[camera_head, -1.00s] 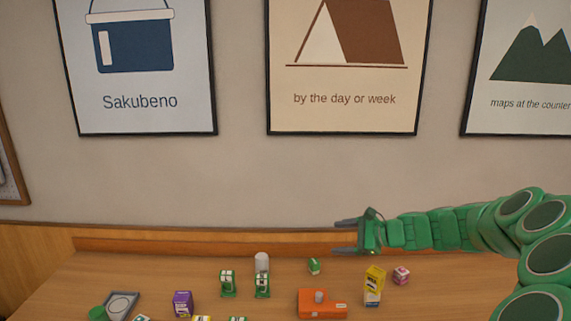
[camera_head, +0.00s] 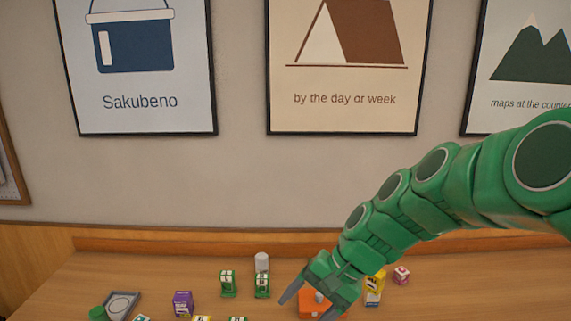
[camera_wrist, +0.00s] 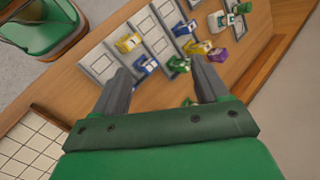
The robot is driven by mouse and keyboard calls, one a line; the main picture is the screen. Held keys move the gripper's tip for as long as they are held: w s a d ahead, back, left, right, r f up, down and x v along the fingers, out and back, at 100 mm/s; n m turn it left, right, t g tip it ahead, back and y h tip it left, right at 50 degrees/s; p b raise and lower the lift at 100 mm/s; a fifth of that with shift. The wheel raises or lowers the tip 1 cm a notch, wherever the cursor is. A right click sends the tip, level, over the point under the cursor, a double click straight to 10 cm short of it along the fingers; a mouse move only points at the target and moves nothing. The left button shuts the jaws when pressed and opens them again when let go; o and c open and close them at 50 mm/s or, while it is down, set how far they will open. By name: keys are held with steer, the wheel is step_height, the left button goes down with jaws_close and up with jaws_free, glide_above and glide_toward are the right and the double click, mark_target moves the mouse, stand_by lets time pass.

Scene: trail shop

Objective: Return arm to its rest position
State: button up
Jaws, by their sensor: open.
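My green arm reaches in from the right in the head view and bends down over the table. My gripper (camera_head: 306,308) points down and to the left, its two grey fingers apart with nothing between them. It is in front of the orange device (camera_head: 335,303) in the picture and hides part of it. Whether it touches the device cannot be told. In the wrist view the gripper (camera_wrist: 160,68) also shows two spread, empty fingers above the tabletop.
On the wooden table (camera_head: 140,275) stand a purple box (camera_head: 183,304), two green-and-white items (camera_head: 228,283), a white cylinder (camera_head: 261,262), a yellow box (camera_head: 375,281) and a pink box (camera_head: 401,275). A grey tray (camera_head: 136,297) lies left. The wrist view shows flat grey trays (camera_wrist: 98,66).

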steer(key=s+d+f+n+h, duration=0.1)
steer(key=s+d+h, duration=0.1)
steer(key=s, duration=0.4)
steer(key=s+d+f+n+g+h, duration=0.1)
steer(key=s+d+n+h, duration=0.1)
steer(key=s+d, duration=0.3)
steer(key=s+d+f+n+h, duration=0.1)
steer(key=s+d+h, duration=0.1)
steer(key=s, duration=0.7)
steer(key=shift+d+h, duration=0.4)
steer(key=shift+d, duration=0.45)
